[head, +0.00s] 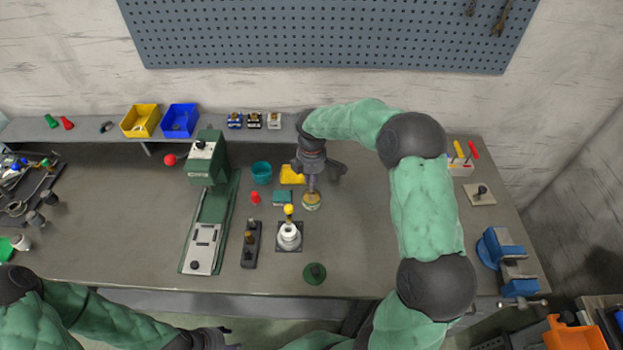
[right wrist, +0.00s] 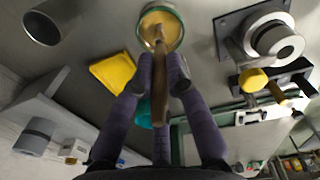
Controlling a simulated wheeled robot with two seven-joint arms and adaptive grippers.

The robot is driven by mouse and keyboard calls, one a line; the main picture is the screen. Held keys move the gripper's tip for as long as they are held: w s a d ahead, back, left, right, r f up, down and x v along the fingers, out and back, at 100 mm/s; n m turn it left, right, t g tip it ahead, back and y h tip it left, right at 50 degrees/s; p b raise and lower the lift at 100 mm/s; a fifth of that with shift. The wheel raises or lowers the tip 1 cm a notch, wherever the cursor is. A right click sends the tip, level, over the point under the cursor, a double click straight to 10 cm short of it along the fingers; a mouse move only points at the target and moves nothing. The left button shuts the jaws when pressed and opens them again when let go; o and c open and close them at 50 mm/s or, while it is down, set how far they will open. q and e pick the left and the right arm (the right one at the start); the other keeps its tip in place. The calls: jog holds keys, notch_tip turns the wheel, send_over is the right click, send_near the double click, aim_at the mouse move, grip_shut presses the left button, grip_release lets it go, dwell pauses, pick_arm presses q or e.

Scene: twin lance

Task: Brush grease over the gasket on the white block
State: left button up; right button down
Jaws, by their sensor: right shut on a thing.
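My right gripper (head: 312,184) points down and is shut on a brush (right wrist: 160,75) with a wooden handle. The brush's lower end is at the open top of a round tin (head: 312,202), which also shows in the right wrist view (right wrist: 161,25); I cannot tell how deep it reaches. The white block (head: 289,238) stands on a dark square plate, left of and nearer than the tin. I cannot make out the gasket clearly. My left gripper (head: 213,339) shows only partly at the bottom edge.
A green press (head: 208,165) stands left, a dark fixture (head: 250,245) beside the block. A yellow cloth (head: 292,174), teal cup (head: 262,171) and teal box (head: 282,198) lie near the tin. A green knobbed disc (head: 314,273) sits in front; a blue vise (head: 506,257) is right.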

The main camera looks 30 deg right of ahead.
jog(key=shift+r+p, duration=2.45)
jog(key=shift+r, duration=1.05)
jog(key=shift+f, duration=0.1)
